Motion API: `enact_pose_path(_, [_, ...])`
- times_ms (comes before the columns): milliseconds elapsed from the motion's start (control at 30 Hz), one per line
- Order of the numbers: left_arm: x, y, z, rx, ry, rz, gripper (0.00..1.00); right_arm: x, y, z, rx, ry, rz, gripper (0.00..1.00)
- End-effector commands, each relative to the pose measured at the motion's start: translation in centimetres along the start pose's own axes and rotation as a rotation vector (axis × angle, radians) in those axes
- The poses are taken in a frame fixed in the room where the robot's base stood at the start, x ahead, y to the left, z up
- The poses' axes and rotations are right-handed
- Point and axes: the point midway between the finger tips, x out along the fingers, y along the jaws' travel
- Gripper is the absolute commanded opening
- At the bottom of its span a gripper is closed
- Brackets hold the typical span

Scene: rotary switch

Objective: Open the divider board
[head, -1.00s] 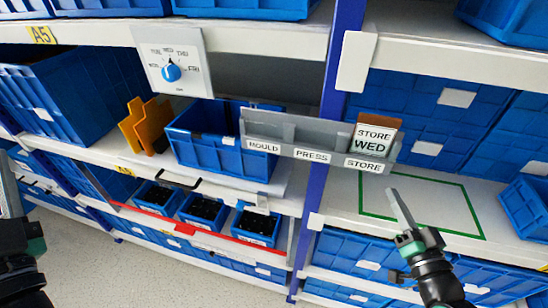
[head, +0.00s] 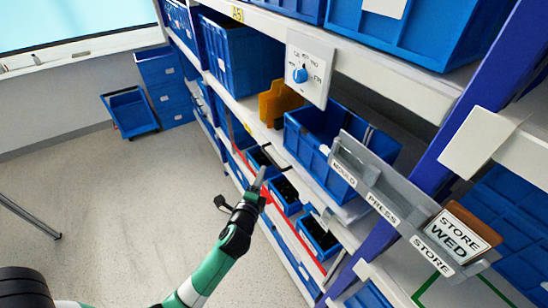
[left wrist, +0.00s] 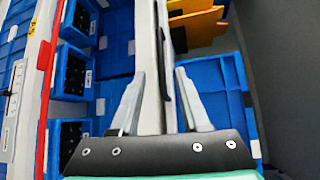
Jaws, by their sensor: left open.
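Orange upright boards (head: 278,103) stand on the shelf beside a blue bin. They also show in the left wrist view (left wrist: 195,24); I cannot tell whether they are the divider board. My left gripper (head: 260,182) is in front of the shelves, near the lower row of small bins. In the left wrist view its two fingers (left wrist: 158,98) are apart, with a white shelf edge behind the gap. A dark strip (left wrist: 163,62) lies along that edge. I see nothing held between the fingers. My right gripper is out of view.
A grey rack labelled MOULD, PRESS, STORE (head: 385,195) holds a STORE WED card (head: 455,237). A red rail (head: 285,222) runs along the lower shelf. Open floor (head: 120,210) lies left.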

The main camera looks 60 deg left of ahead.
Motion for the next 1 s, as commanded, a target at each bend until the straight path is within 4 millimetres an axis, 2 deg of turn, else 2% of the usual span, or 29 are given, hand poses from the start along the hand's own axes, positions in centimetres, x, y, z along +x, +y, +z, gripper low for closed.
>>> enact_pose_path(400, [8.5, 0.1, 0.0, -0.003, -0.001, -0.001, 0.46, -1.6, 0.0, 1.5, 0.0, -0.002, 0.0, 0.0])
enact_pose_path(500, [9.9, 0.2, -0.1, -0.003, 0.0, -0.001, 0.46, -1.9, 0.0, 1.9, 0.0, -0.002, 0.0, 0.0])
enact_pose_path(633, [10.8, 0.0, 0.0, -0.003, 0.001, -0.001, 0.46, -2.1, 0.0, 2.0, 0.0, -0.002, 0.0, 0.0])
enact_pose_path(867, [10.9, -0.1, -0.1, -0.003, 0.002, -0.001, 0.46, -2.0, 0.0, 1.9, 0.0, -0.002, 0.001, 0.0])
enact_pose_path(1000, [10.9, -0.1, -0.1, -0.003, 0.002, -0.001, 0.24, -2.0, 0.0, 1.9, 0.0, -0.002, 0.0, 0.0])
